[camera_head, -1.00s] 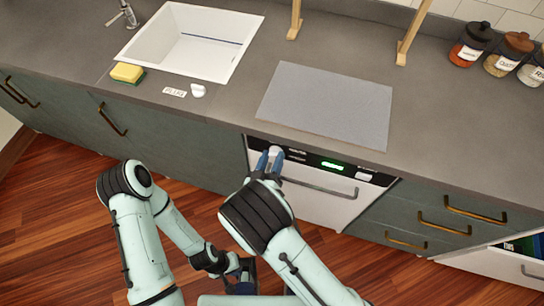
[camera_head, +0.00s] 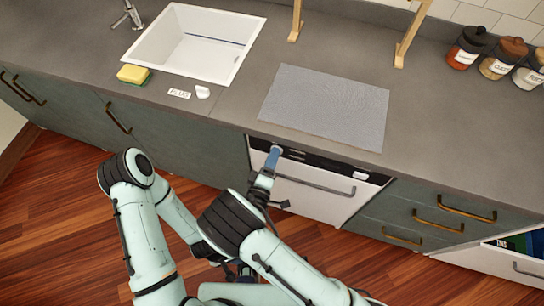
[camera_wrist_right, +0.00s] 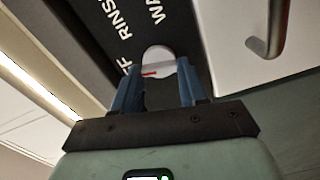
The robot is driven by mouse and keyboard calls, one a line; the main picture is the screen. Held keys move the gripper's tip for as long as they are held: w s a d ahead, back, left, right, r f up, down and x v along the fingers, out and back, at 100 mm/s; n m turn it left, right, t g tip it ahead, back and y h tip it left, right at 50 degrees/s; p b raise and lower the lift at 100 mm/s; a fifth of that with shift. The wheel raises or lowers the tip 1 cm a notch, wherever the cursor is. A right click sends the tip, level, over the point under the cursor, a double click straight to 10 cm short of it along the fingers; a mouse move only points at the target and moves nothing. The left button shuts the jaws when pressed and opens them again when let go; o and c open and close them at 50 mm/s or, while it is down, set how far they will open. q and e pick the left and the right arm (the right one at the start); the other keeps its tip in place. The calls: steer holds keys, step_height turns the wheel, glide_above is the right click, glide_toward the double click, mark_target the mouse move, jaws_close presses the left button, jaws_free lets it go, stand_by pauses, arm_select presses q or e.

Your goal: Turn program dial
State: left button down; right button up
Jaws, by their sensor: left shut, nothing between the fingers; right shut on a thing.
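The program dial (camera_wrist_right: 158,62) is white with a red mark, and sits on the black control panel (camera_head: 322,160) of the dishwasher (camera_head: 310,200). My right gripper (camera_wrist_right: 158,85) has its blue fingers on both sides of the dial and is shut on it. In the head view the right gripper (camera_head: 274,154) is at the left end of the panel and hides most of the dial. The panel lettering beside the dial includes "RINS" and "WA", partly cut off. My left gripper (camera_head: 246,272) is low in the head view, away from the dishwasher, shut and empty, partly hidden by my right arm.
The dishwasher handle (camera_head: 318,185) runs below the panel. A grey mat (camera_head: 325,105) lies on the counter above. The sink (camera_head: 195,45), sponge (camera_head: 133,74) and jars (camera_head: 500,58) are farther off. A drawer (camera_head: 490,260) at the right stands open.

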arm_select(q)
steer(key=shift+w+r+p, duration=0.2)
steer(key=shift+r+p, duration=0.1)
steer(key=shift+r, duration=0.15)
arm_select(e)
steer(key=shift+n, duration=1.3)
steer(key=shift+f, duration=0.1)
steer(key=o, duration=1.1)
steer(key=shift+c, duration=0.2)
